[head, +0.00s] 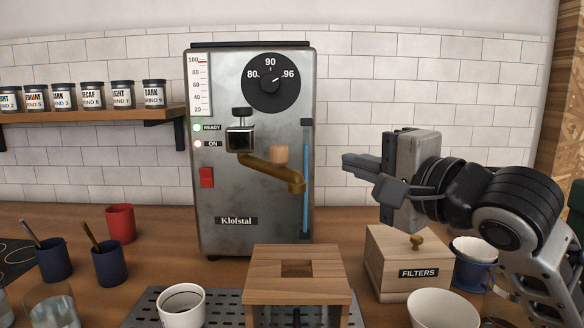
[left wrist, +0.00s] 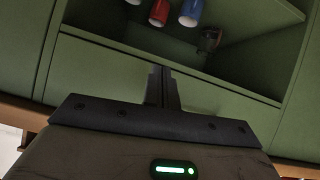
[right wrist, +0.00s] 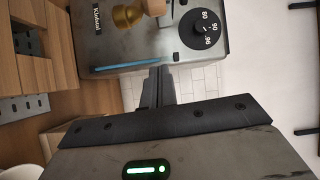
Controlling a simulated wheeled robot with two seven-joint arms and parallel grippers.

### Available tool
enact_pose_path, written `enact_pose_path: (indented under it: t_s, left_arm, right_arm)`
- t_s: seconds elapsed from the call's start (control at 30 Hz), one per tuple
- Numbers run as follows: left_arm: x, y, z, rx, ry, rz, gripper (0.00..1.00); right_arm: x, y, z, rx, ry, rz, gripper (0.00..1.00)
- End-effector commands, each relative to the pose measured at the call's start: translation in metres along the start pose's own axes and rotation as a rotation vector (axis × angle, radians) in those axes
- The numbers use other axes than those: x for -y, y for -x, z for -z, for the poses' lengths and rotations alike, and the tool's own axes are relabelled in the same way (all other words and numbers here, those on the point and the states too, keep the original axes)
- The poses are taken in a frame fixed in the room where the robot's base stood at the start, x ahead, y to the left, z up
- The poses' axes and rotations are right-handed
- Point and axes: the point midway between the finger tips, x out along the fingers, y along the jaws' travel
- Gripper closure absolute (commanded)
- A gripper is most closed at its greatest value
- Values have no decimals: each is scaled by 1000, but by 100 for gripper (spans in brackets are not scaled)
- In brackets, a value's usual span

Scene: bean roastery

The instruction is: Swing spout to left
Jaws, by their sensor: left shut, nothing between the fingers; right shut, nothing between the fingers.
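The brass spout (head: 272,174) sits on the front of the steel Klofstal machine (head: 222,110) in the head view. It slants down to the right from under the black tap block, and its outlet end is at the right. The spout's brass end also shows in the right wrist view (right wrist: 127,17). My right gripper (head: 346,164) is shut and empty, to the right of the machine and apart from the spout. My left gripper (left wrist: 161,84) is shut and empty, before green cabinetry in the left wrist view.
A wooden stand (head: 295,291) and a white cup (head: 182,304) are in front of the machine. A wooden filters box (head: 401,281) stands below my right gripper. Blue cups (head: 110,264) and a red cup (head: 120,223) stand at left. A blue level tube (head: 307,180) runs up the machine's right side.

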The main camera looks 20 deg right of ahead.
Motion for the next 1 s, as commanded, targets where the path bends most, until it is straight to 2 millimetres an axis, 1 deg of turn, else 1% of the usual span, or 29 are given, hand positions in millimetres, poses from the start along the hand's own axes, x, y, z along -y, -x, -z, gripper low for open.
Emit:
enact_pose_path:
  t_s: [0.1,0.37,0.47,0.53,0.67,0.9,1.0]
  left_arm:
    - [-1,1,0,-1,3,-3,100]
    - [-3,3,-4,11,6,-5,100]
    - [-3,4,-4,13,6,-5,100]
    - [-3,4,-4,14,6,-4,100]
    - [-3,6,-2,15,3,-2,100]
    - [-2,7,-2,29,-8,5,100]
    - [-1,8,0,28,-14,8,100]
  right_arm:
    - [8,2,0,3,-31,19,100]
    - [8,2,0,3,-33,18,100]
    - [8,-1,0,3,-33,17,100]
    - [9,-7,1,3,-34,17,100]
    - [10,-28,0,4,-34,16,100]
    - [11,-80,0,3,-33,17,100]
    - [11,-100,0,3,-32,16,100]
